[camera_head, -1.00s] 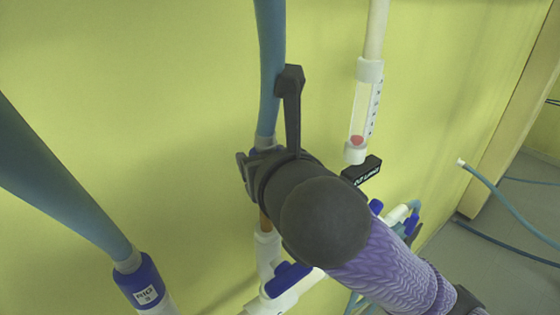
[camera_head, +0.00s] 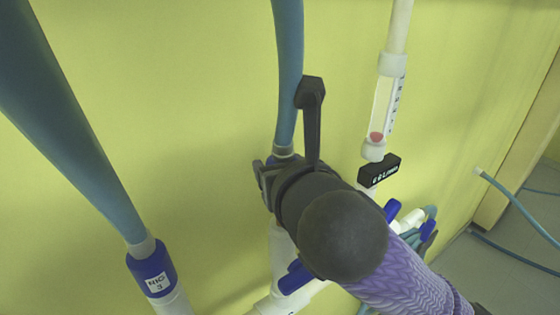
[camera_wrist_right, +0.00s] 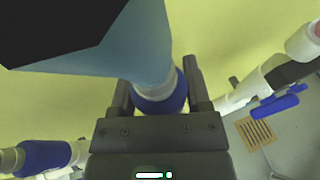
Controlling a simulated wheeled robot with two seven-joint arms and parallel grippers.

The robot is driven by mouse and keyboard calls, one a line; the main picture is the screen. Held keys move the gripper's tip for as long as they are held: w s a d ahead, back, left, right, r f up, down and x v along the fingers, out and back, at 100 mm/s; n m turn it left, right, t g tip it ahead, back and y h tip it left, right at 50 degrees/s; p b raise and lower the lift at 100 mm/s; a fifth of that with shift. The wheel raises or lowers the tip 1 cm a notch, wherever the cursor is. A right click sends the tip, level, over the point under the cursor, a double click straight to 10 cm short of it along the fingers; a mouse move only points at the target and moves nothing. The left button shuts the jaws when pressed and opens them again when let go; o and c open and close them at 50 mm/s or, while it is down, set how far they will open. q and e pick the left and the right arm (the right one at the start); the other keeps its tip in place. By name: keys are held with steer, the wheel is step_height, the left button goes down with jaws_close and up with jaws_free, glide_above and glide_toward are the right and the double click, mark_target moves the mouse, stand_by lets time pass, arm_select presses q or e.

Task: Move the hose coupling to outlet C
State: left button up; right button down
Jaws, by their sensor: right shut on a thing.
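My right gripper (camera_head: 268,178) is at the lower end of a blue-grey hose (camera_head: 289,80), shut on the hose coupling. In the right wrist view the coupling (camera_wrist_right: 160,98) shows as a blue collar with a pale ring between the two fingers. In the head view the gripper hides most of it. A white pipe (camera_head: 282,250) stands directly below the gripper; I cannot tell whether the coupling touches it. No letter marking outlet C is readable. My left gripper is not in view.
A second thick hose (camera_head: 75,130) ends in a blue collar labelled RIG 3 (camera_head: 152,272) at left. A clear flow tube (camera_head: 382,110) with a red float and a black display (camera_head: 380,170) are at right. A blue valve handle (camera_head: 296,278) is below. The yellow wall is close behind.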

steer(key=shift+f+b, duration=0.55)
steer(key=shift+f, duration=0.45)
steer(key=shift+f, duration=0.15)
steer(key=shift+f+b, duration=0.35)
steer(key=shift+f, duration=0.4)
steer(key=shift+f, duration=0.2)
steer(key=shift+f, duration=0.3)
jaws_free()
